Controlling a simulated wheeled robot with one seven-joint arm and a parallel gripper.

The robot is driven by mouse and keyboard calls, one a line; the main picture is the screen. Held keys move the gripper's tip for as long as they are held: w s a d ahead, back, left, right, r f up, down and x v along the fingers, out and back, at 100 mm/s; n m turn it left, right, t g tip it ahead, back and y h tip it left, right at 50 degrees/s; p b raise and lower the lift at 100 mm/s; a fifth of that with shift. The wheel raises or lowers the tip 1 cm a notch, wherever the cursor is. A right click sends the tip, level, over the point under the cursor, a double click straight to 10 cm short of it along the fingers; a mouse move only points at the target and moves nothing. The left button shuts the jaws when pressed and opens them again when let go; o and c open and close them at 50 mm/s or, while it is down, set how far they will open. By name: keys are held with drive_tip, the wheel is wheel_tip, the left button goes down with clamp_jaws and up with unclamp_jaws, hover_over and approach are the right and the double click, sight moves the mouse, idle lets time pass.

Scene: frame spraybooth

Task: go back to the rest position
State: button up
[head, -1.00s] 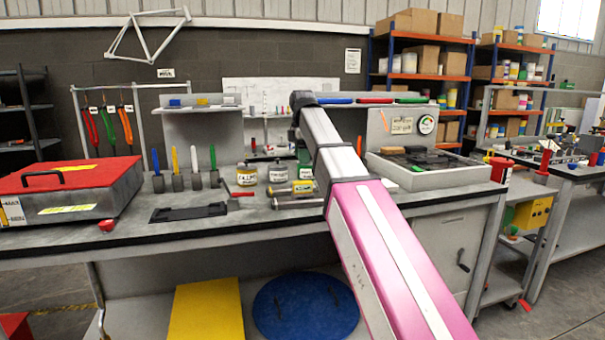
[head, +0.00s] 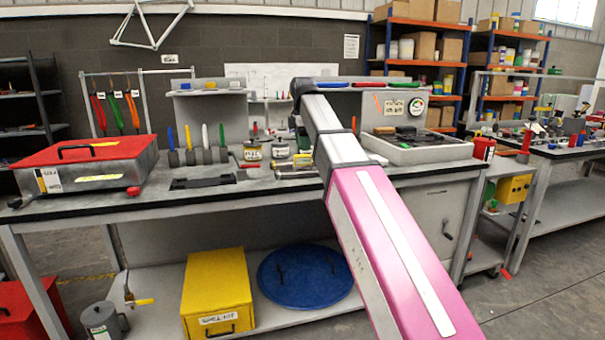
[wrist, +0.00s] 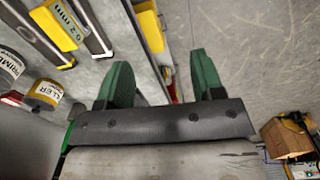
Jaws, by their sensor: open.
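My gripper (wrist: 160,88) shows in the wrist view with its two green fingers apart and nothing between them. Below and beyond it are the bench edge and the grey floor (wrist: 265,50). In the head view my pink and silver arm reaches up over the bench (head: 120,211), and my gripper is hidden behind the arm's far end.
A red-lidded case (head: 85,150) stands at the bench's left end. Upright coloured-handled tools (head: 198,150) and jars (head: 252,150) stand mid-bench. A grey tray (head: 440,152) is at the right. Below are a yellow box (head: 217,290) and a blue round lid (head: 300,278).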

drive_tip(key=s+d+f+m, duration=0.1)
drive_tip(key=d+f+m, duration=0.2)
drive_tip(key=f, duration=0.6)
drive_tip(key=s+d+f+m, duration=0.2)
drive_tip(key=d+f+m, duration=0.15)
drive_tip(key=f, duration=0.65)
drive_tip(key=s+d+f+m, duration=0.1)
drive_tip(key=d+f+m, duration=0.2)
drive_tip(key=f, duration=0.6)
drive_tip(key=s+d+f+m, duration=0.4)
drive_tip(key=s+f, duration=0.3)
drive_tip(key=f, duration=0.3)
drive_tip(key=s+d+f+m, duration=0.5)
drive_tip(key=s+f+m, duration=0.1)
drive_tip(key=f, duration=0.5)
drive_tip(key=shift+s+d, duration=0.2)
drive_tip(key=shift+s, duration=0.5)
